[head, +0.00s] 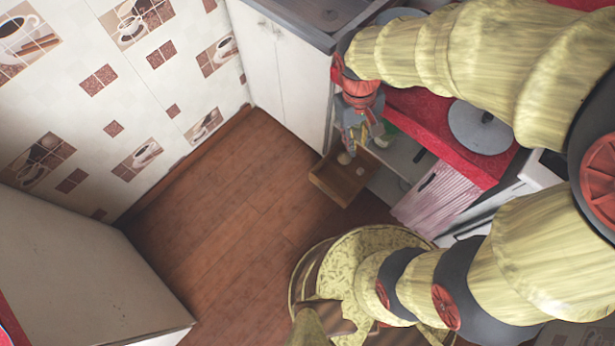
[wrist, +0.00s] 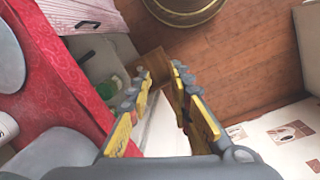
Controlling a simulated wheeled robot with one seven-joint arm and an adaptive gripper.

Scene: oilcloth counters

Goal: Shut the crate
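The crate appears to be the brown wooden open-topped box (head: 338,186), which sticks out like a drawer from the low cabinet under the red counter. A small pale round thing (head: 344,158) shows in it. In the wrist view a brown wooden part of the crate (wrist: 154,63) shows just beyond the fingertips, mostly hidden by them. My gripper (head: 355,143) points down over the crate's back end, near the cabinet. In the wrist view its yellow-padded fingers (wrist: 161,76) are apart with nothing held between them. I cannot tell whether a finger touches the crate.
The red counter (head: 408,108) carries a round grey lid-like thing (head: 480,128). White cupboards (head: 285,70) stand behind. A green thing (wrist: 112,84) sits inside the cabinet. The wooden floor (head: 215,215) left of the crate is clear.

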